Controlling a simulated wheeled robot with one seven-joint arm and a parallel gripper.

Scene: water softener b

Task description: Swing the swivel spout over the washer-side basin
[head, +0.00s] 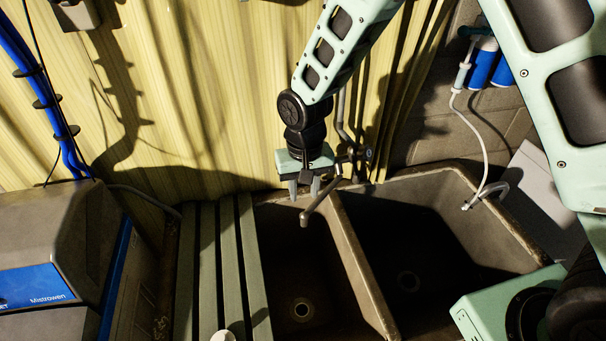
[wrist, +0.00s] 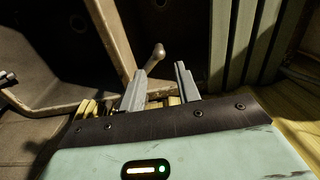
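The swivel spout (head: 320,203) is a dull metal tube running from the tap (head: 350,167) at the back of the sink. Its bent tip hangs over the left basin (head: 292,270), close to the divider (head: 352,255). The right basin (head: 410,235) has no spout above it. My gripper (head: 304,193) points down at the back of the left basin, just left of the spout. Its fingers are apart and empty. In the wrist view, the spout tip (wrist: 155,54) shows beyond my gripper (wrist: 162,68), close to the left finger. Whether they touch is unclear.
A slatted draining board (head: 215,265) adjoins the left basin. The Mistrowen softener (head: 50,255) stands farther left. A pale hose (head: 485,150) hangs into the right basin from blue filters (head: 482,64). A grey box (head: 545,195) stands at the right.

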